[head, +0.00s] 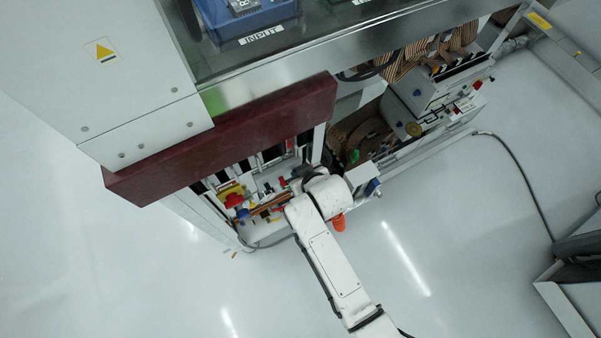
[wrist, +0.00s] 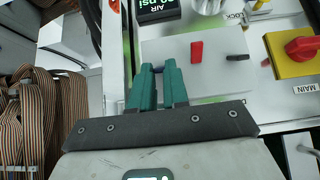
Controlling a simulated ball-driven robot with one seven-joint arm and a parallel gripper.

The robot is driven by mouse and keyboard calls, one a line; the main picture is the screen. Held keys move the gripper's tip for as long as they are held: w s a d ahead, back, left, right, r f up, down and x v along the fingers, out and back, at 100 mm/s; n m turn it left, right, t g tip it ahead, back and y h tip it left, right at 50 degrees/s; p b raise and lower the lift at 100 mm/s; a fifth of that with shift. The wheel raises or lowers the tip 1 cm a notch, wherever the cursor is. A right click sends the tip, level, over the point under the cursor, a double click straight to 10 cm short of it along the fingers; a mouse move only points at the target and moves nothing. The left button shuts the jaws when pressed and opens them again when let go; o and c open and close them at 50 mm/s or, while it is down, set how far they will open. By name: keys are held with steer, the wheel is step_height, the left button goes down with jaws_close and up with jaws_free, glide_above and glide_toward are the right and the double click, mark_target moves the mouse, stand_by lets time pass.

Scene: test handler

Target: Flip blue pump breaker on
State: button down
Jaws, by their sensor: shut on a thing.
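My gripper (wrist: 160,76) has its two teal fingers close together at the left end of a pale breaker plate (wrist: 218,70). It is shut on a small dark-blue piece between the fingertips, in line with the other levers; I take this as the blue pump breaker, mostly hidden by the fingers. Its on or off position cannot be told. A red lever (wrist: 196,52) and a black lever (wrist: 238,57) stand to the right on the plate, apart from my fingers. In the head view the red lever (head: 282,182) shows, while my wrist largely hides the gripper.
A yellow plate with a red MAIN knob (wrist: 301,47) lies right of the breakers. An air pressure display (wrist: 158,8) sits above. Brown ribbon cables (wrist: 45,120) hang at the left. A dark red beam (head: 225,140) overhangs the panel. Floor in front is open.

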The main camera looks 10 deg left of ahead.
steer(key=c, duration=1.1)
jaws_free()
steer(key=shift+r, duration=0.1)
steer(key=v, duration=1)
steer(key=shift+s+d+r+p, duration=0.15)
steer(key=shift+s+r+p, duration=0.05)
steer(key=shift+p, duration=0.15)
steer(key=s+d+m+g+h, duration=0.1)
steer(key=s+d+m+h, duration=0.1)
steer(key=s+d, duration=0.5)
steer(key=s+d+m+g+h, duration=0.1)
steer(key=s+d+m+g, duration=0.1)
steer(key=d, duration=0.9)
steer(key=s+d+r+m, duration=0.1)
steer(key=s+d, duration=0.2)
steer(key=s, duration=0.1)
steer(key=s+d+m+g+h, duration=0.1)
steer(key=s+d, duration=0.2)
steer(key=s, duration=0.1)
steer(key=s+d+r+m+g, duration=0.1)
steer(key=s+d, duration=0.2)
steer(key=s, duration=0.1)
steer(key=shift+r+h, duration=0.3)
